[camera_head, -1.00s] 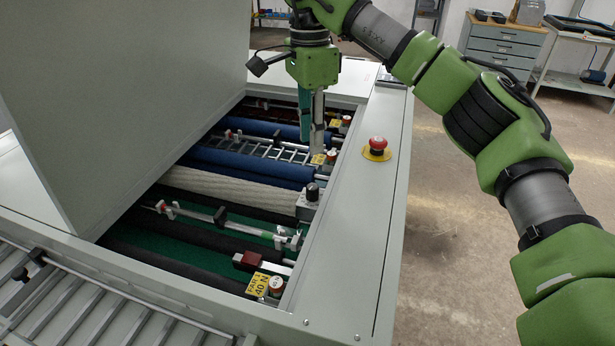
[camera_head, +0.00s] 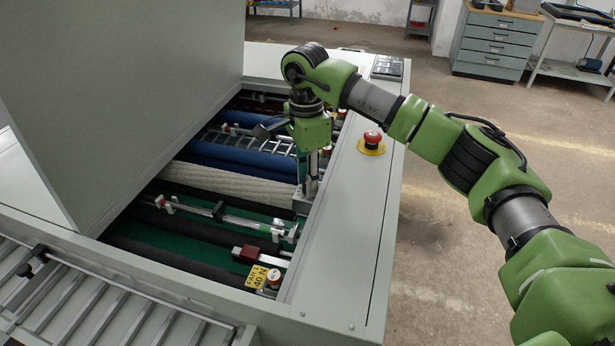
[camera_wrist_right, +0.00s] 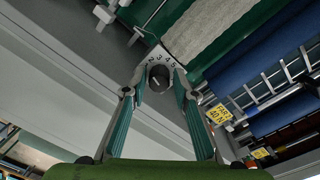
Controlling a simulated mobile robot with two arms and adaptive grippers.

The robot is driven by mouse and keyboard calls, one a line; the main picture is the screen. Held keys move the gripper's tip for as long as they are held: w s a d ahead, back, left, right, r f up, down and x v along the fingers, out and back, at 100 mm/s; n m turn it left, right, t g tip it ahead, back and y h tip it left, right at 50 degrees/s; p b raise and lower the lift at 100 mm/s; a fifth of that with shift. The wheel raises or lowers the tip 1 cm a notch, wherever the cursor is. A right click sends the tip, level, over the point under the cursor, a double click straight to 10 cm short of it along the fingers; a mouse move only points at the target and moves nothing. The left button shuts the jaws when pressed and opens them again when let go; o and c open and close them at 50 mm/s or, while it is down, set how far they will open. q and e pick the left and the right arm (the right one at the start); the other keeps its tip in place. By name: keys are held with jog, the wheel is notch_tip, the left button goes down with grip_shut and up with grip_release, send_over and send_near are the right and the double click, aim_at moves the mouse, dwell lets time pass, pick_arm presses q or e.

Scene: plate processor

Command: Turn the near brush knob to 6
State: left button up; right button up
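The dark round brush knob (camera_wrist_right: 157,78) shows in the right wrist view, with a dial (camera_wrist_right: 159,60) whose numbers run past 2, 3, 4 and 5. Its pointer setting is too small to read. In the head view the knob is hidden behind my gripper, beside the cream brush roller (camera_head: 230,184). My right gripper (camera_wrist_right: 159,84) points down over the knob, with one green-padded finger on each side and gaps at the tips. It looks open. In the head view it (camera_head: 311,185) is at the right end of the cream roller. My left gripper is not in view.
A red emergency button (camera_head: 372,138) stands on the machine's right rim (camera_head: 345,220). A large grey panel (camera_head: 120,90) rises at the left. Blue rollers (camera_head: 225,158), a yellow tag (camera_head: 257,276) and a roller conveyor (camera_head: 90,315) are nearby.

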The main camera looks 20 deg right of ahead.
grip_shut()
jog(key=shift+m, duration=0.3)
jog(key=m+b, duration=0.1)
jog(key=m, duration=0.2)
jog(key=shift+w+m+b, duration=0.1)
jog(key=shift+m+b, duration=0.2)
jog(key=shift+b, duration=0.1)
jog(key=m+b, duration=0.1)
jog(key=m, duration=0.3)
jog(key=shift+d, duration=0.1)
jog(key=m+b, duration=0.1)
jog(key=m, duration=0.4)
jog(key=shift+r+m+b, duration=0.1)
jog(key=shift+m+b, duration=0.55)
jog(key=shift+m, duration=1.35)
